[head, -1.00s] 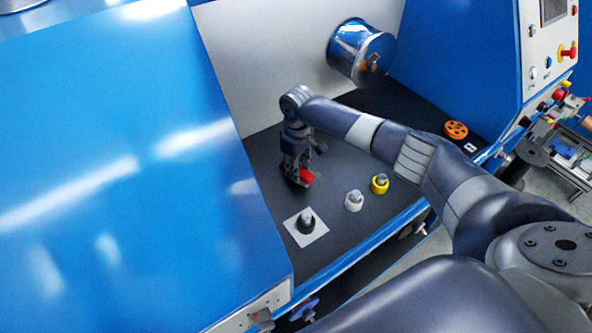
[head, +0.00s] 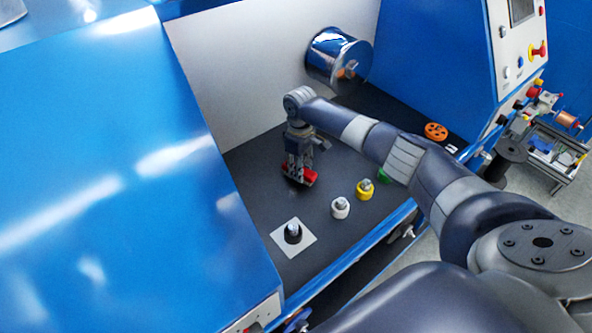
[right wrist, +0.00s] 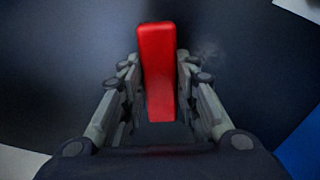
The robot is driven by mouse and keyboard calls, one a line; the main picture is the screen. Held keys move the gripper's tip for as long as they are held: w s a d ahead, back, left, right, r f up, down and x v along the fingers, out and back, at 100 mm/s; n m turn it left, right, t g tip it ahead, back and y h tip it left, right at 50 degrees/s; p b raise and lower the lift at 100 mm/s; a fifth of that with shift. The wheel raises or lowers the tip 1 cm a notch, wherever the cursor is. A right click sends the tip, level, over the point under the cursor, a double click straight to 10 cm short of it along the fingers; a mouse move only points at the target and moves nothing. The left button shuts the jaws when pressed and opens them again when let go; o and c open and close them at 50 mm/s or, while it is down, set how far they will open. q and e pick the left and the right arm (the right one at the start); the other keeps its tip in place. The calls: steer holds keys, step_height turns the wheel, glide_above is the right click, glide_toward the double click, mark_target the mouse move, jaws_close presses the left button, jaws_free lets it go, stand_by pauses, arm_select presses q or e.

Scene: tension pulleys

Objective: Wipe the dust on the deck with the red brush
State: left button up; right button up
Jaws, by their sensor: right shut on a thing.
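The red brush (head: 311,178) is held low at the dark deck (head: 258,185), towards the back panel. My right gripper (head: 299,176) is shut on it, pointing down. In the right wrist view the brush (right wrist: 157,65) stands out as a long red block between the two fingers of the gripper (right wrist: 160,95). A faint pale smudge, likely dust (right wrist: 207,52), shows on the deck just right of the brush. I cannot tell whether the brush touches the deck. My left gripper is not in view.
A black pulley (head: 293,236) sits on a white square (head: 278,240). A chrome drum (head: 330,62) juts from the back panel. Blue housings flank the deck.

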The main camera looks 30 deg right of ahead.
steer(key=shift+w+a+f+b, duration=0.15)
steer(key=shift+w+b, duration=0.5)
steer(key=shift+b, duration=0.15)
steer(key=shift+a+r+p, duration=0.25)
steer(key=shift+a+p, duration=0.3)
steer(key=shift+p, duration=0.1)
steer(key=shift+s+a+p, duration=0.2)
steer(key=shift+a+p, duration=0.65)
steer(key=shift+a, duration=0.55)
steer(key=shift+s+a+p, duration=0.25)
steer(key=shift+a+p, duration=0.5)
steer(key=shift+a, duration=0.35)
steer(key=shift+s+a+f, duration=0.1)
steer(key=shift+a+f, duration=0.15)
steer(key=shift+a, duration=0.45)
